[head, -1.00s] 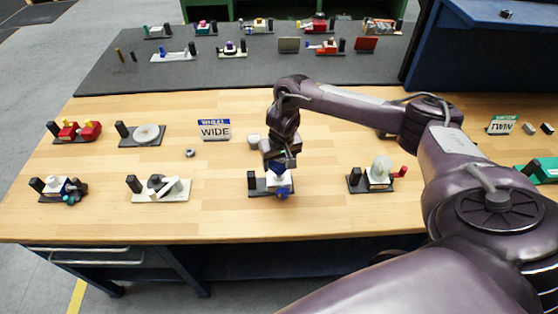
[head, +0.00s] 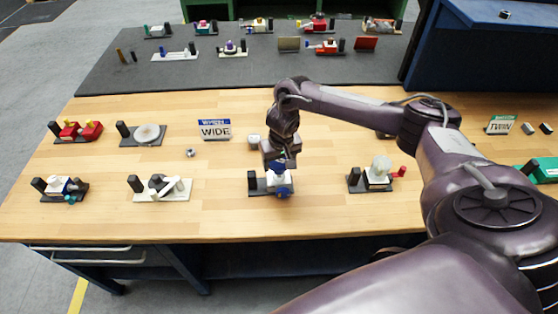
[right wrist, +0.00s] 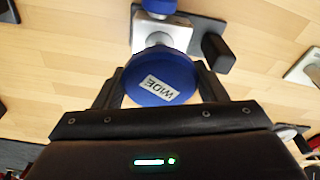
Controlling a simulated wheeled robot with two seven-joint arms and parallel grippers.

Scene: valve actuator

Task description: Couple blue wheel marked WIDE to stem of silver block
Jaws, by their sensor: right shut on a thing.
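My right gripper (right wrist: 160,88) is shut on the blue wheel marked WIDE (right wrist: 157,78), with a finger on each side of its rim and the label facing the wrist camera. In the head view, my right gripper (head: 281,163) is just above and behind the silver block (head: 277,179). The block also shows in the right wrist view (right wrist: 158,34), partly covered by the wheel. A second blue part (head: 284,191) is at the block's near side. The stem is hidden, so I cannot tell whether the wheel touches it. My left gripper is not in view.
A black post (head: 253,180) stands beside the block on its base. A pale round-topped device (head: 379,172) with a red knob is to the right. A device with a white base (head: 165,189) is to the left. The WIDE sign (head: 215,130) stands behind. Bare table lies between them.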

